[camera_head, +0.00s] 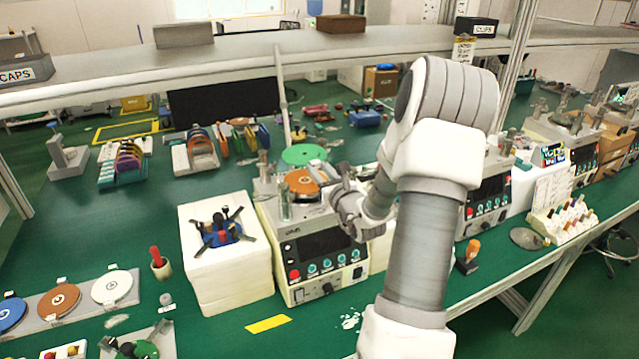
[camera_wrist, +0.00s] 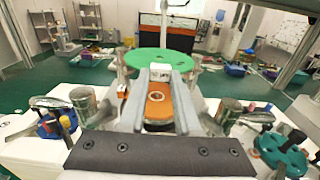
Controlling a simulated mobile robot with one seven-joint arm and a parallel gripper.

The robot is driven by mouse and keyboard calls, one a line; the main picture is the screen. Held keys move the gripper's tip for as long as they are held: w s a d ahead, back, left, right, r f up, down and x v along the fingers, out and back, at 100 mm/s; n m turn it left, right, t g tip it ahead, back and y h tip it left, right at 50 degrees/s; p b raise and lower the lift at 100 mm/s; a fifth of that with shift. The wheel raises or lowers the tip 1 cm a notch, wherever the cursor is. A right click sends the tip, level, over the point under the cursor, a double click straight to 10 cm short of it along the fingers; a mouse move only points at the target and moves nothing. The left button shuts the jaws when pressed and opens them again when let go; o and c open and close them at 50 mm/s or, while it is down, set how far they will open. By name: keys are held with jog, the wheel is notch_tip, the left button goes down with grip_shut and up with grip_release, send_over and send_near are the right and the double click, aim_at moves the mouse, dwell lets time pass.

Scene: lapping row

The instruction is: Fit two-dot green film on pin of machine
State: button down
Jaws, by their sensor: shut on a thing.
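A green film disc (camera_head: 303,154) is held out over the lapping machine (camera_head: 325,255); it shows larger in the wrist view (camera_wrist: 150,57). My gripper (camera_wrist: 160,75) is shut on the small white tab at its near edge. In the head view my gripper (camera_head: 340,178) is beside the machine top, partly hidden by my wrist. An orange disc (camera_head: 301,182) lies on the machine's plate, and its ringed centre (camera_wrist: 156,97) shows between my fingers. The green disc appears beyond and above the orange one. I cannot make out dots on the film, and the pin is not clear.
A white block with a blue, black-armed fixture (camera_head: 221,232) stands left of the machine. Blue, orange and white discs (camera_head: 111,287) lie on grey plates at the left. A shelf (camera_head: 250,60) spans above the bench.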

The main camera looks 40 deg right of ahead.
jog(key=shift+s+f+b, duration=0.1)
jog(key=shift+f+b, duration=0.05)
jog(key=shift+b, duration=0.15)
notch_tip(320, 180, down, 6)
jog(key=b, duration=0.5)
dwell(0.3)
jog(key=shift+r, duration=0.2)
jog(key=shift+b, duration=0.4)
dwell(1.5)
jog(key=shift+f+b, duration=1.05)
jog(key=shift+f, duration=0.15)
jog(key=c, duration=0.5)
grip_release()
jog(key=shift+r, duration=0.1)
jog(key=shift+c, duration=0.2)
